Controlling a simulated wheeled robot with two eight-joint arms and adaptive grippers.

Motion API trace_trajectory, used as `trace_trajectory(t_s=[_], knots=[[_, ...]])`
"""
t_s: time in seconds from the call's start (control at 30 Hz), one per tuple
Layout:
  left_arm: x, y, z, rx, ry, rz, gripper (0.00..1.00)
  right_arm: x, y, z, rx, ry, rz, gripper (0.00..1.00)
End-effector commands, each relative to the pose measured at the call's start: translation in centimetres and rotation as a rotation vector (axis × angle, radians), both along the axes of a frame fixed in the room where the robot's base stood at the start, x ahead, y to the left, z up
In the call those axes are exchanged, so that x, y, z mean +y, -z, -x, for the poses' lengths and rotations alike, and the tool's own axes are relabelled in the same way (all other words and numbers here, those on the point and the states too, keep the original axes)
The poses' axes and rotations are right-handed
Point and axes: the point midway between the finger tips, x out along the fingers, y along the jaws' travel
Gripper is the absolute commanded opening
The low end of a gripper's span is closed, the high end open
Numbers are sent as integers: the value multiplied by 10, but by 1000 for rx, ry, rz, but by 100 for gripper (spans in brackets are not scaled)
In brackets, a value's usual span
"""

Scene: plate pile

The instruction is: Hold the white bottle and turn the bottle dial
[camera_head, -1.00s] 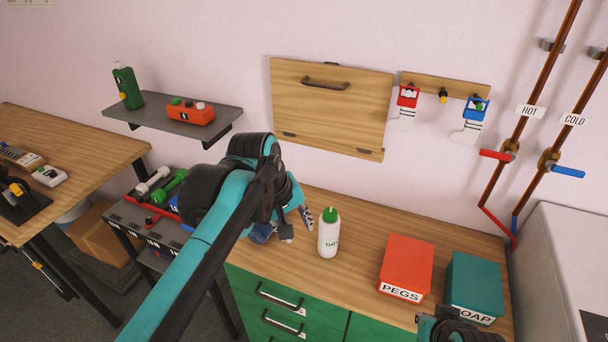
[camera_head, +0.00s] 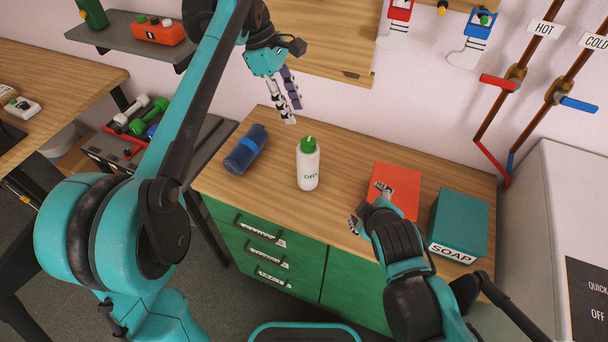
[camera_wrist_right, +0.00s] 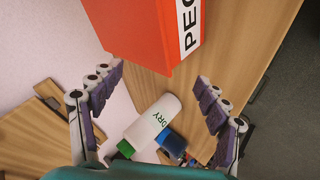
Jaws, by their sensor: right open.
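The white bottle (camera_head: 308,170) stands upright on the wooden counter, with a green dial cap (camera_head: 308,145) on top. In the right wrist view the bottle (camera_wrist_right: 157,118) shows beyond my fingers, with its green cap (camera_wrist_right: 126,148) toward the lower left. My left gripper (camera_head: 291,103) hangs above and behind the bottle, a little to its left, apart from it; I cannot tell how far its fingers are parted. My right gripper (camera_head: 367,203) is open and empty, to the right of the bottle and in front of the red box. It also shows open in the right wrist view (camera_wrist_right: 158,100).
The red PEGS box (camera_head: 398,180) and teal SOAP box (camera_head: 459,222) stand at the right. A wooden panel (camera_head: 320,45) is on the wall behind. The counter front beside the white bottle is clear.

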Motion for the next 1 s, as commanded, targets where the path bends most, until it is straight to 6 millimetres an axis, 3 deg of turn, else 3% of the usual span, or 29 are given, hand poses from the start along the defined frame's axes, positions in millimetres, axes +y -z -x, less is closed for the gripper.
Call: trace_trajectory(t_s=[0.2, 0.5, 0.7, 0.87, 1.0], knots=[[0, 0, 0, 0, 1, 0, 34, 50, 8, -35, -54, -536, 669, 75], [0, 0, 0, -1, 1, 0, 34, 119, 8, -59, -115, -1020, 1495, 75], [0, 0, 0, -1, 1, 0, 34, 144, 5, -61, -130, -1130, 1773, 75], [0, 0, 0, -1, 1, 0, 34, 147, 8, -71, -127, -1145, 1823, 75], [0, 0, 0, -1, 1, 0, 34, 145, 16, -91, -126, -1142, 1822, 75]])
